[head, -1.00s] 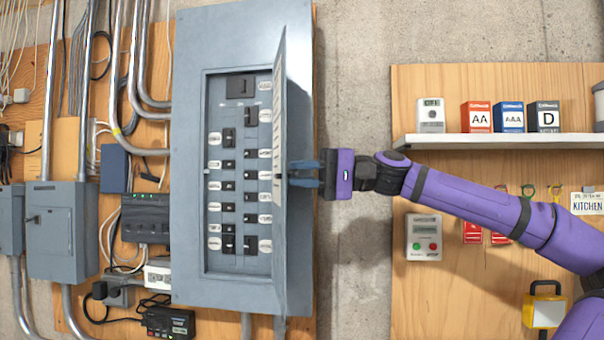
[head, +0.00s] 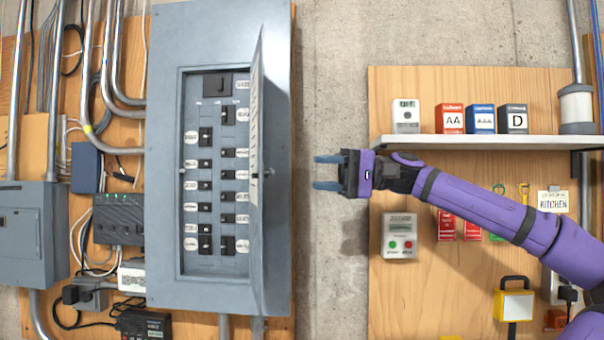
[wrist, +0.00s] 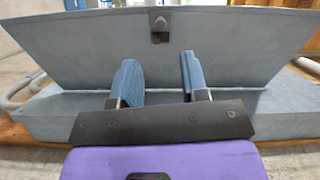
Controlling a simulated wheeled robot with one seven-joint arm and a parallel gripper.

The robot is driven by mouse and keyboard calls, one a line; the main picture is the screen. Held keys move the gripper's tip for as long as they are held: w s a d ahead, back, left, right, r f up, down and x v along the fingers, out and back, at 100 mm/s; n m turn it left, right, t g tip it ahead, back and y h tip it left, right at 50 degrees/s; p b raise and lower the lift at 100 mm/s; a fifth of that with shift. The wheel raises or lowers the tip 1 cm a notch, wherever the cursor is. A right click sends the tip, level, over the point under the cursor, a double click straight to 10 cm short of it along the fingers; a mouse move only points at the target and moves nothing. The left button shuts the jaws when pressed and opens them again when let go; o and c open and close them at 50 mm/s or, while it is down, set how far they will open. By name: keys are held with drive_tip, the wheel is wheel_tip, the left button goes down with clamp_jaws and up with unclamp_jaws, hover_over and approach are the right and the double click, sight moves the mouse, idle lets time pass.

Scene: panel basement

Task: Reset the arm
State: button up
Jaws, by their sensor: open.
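My gripper (head: 327,172) is open and empty, with its blue fingers pointing left over bare concrete wall. It is to the right of the grey breaker panel (head: 163,220) and apart from its door. The panel door (head: 257,170) stands swung open, nearly edge-on in the head view, with the black breakers uncovered. In the wrist view the two blue fingers (wrist: 158,84) are spread apart, with the door's grey face (wrist: 80,60) and its small latch (wrist: 160,28) beyond them. My purple arm reaches in from the right.
A wooden board (head: 420,300) at the right carries a shelf (head: 480,142) with several small boxes. Below the shelf are a white box with red and green buttons (head: 399,236) and a yellow work light (head: 514,304). Bare concrete (head: 335,80) lies between panel and board.

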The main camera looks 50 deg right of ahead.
drive_tip(key=shift+v, duration=0.85)
drive_tip(key=s+a+f+n+g+h, duration=0.1)
drive_tip(key=s+a+f+h, duration=0.2)
drive_tip(key=a, duration=0.5)
drive_tip(key=a+f+n+h, duration=0.25)
drive_tip(key=a+h, duration=0.25)
drive_tip(key=a, duration=0.4)
drive_tip(key=a+f+n+g+h, duration=0.1)
drive_tip(key=a+f+g+h, duration=0.1)
drive_tip(key=f, duration=0.6)
drive_tip(key=w+a+f+g+h, duration=0.1)
drive_tip(key=a+f+g+h, duration=0.1)
drive_tip(key=f, duration=0.6)
drive_tip(key=a+h, duration=0.1)
drive_tip(key=h, duration=0.1)
drive_tip(key=shift+w+a+f+n+h, duration=0.2)
drive_tip(key=shift+w+n+h, duration=0.05)
drive_tip(key=shift+n+h, duration=0.15)
drive_tip(key=shift+s, duration=0.1)
